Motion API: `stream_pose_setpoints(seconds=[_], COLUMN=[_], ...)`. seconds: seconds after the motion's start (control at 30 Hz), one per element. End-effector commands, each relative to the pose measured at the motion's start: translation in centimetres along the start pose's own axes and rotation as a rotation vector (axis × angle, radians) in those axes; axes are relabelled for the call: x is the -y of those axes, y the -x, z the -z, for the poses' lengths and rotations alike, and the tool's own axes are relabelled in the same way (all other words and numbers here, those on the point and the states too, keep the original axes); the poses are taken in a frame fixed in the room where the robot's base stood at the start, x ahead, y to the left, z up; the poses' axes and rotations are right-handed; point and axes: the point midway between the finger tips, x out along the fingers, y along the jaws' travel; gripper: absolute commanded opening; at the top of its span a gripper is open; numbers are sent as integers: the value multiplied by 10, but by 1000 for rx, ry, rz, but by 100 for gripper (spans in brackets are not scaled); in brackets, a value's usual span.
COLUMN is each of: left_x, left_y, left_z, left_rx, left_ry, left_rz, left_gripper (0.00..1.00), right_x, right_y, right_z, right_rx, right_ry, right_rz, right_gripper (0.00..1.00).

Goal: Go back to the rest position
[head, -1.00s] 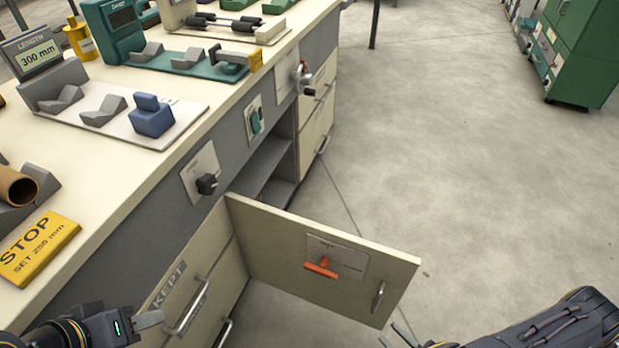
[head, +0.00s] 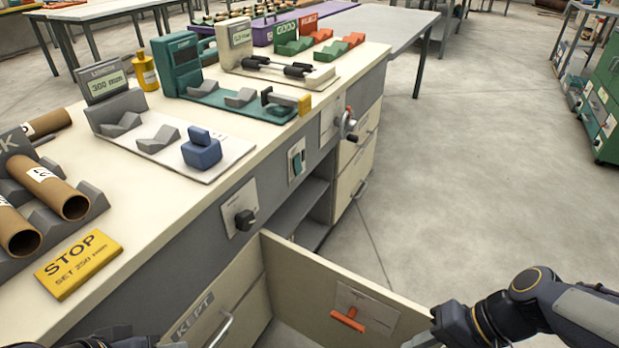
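My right gripper (head: 432,338) shows at the bottom right edge, by the top right part of the open cabinet door (head: 300,278). Its fingertips are mostly cut off by the frame edge, so its opening cannot be judged. My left gripper (head: 172,344) barely shows at the bottom left, below the drawer label reading KEPT; its fingers are mostly out of frame. Nothing is seen held in either one.
The cabinet door with an orange handle (head: 348,320) stands open into the aisle. The bench (head: 130,190) holds cardboard tubes (head: 46,186), a yellow STOP sign (head: 78,264), a blue block (head: 201,149) and gauges. The floor (head: 460,190) to the right is clear.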

Motion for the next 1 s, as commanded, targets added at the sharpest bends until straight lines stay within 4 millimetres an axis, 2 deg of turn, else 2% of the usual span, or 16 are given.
stream_pose_setpoints(seconds=[0.1, 0.5, 0.6, 0.87, 1.0], left_x=[0, 0, -11, -34, -53], left_y=[0, 0, 25, 75, 115], left_z=[0, 0, 12, 38, 58], left_rx=[0, 0, 0, 0, 0], left_ry=[0, 0, 0, 0, 0], left_rz=[0, 0, 0, 0, 0], left_gripper=[38, 38, 38, 38, 38], right_x=[12, 35, 51, 85, 112], right_y=[14, 48, 72, 120, 159], right_z=[-6, -18, -23, -35, -45], right_rx=[-140, -493, -488, -486, -485], right_ry=[152, 440, 434, 432, 431], right_rz=[-77, -158, -161, -160, -160], right_gripper=[29, 29, 29, 29, 29])
